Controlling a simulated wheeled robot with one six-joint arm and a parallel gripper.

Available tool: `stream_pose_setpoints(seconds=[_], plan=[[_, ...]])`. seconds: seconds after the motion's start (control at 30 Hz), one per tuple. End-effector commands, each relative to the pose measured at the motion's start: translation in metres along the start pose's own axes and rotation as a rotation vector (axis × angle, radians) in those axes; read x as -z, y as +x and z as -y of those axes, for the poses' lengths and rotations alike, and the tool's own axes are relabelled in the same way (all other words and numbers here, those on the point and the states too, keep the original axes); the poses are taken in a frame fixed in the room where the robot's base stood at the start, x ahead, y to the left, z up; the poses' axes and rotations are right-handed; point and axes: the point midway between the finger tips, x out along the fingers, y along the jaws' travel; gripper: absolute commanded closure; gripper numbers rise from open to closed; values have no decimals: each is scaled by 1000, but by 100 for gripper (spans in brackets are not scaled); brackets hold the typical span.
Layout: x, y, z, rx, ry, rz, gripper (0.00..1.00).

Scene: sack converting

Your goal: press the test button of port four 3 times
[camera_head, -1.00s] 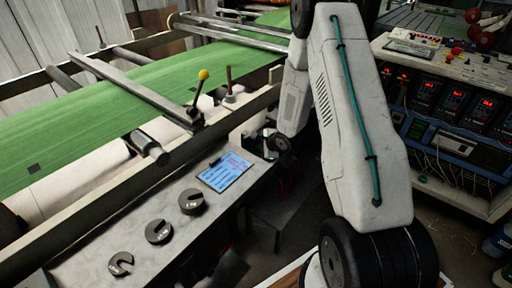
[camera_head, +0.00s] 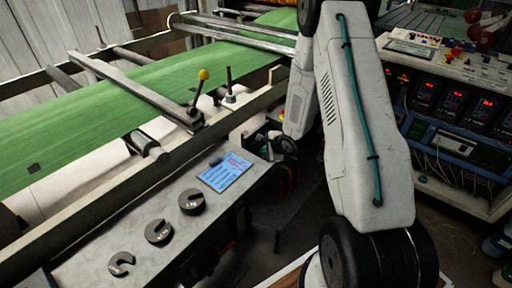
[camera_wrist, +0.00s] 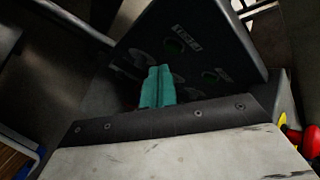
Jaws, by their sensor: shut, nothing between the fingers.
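A dark box panel (camera_wrist: 190,48) fills the upper middle of the wrist view. No port number is legible. My gripper (camera_wrist: 157,70) has teal fingers side by side, shut and empty, in front of the panel. The fingers cover part of the panel face, including round shapes on either side. Whether the tips touch it I cannot tell. In the head view, my arm hides the gripper and the panel does not show clearly.
An instrument cabinet (camera_head: 455,75) stands right. A red and yellow object (camera_wrist: 309,143) is at the wrist view's right edge.

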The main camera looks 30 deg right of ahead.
Motion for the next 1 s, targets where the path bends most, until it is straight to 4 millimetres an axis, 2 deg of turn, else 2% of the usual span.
stream_pose_setpoints(seconds=[0.43, 1.0], plan=[[21, -29, -21, 1, 1, 0, 100], [22, -31, -22, 0, 0, 0, 100]])
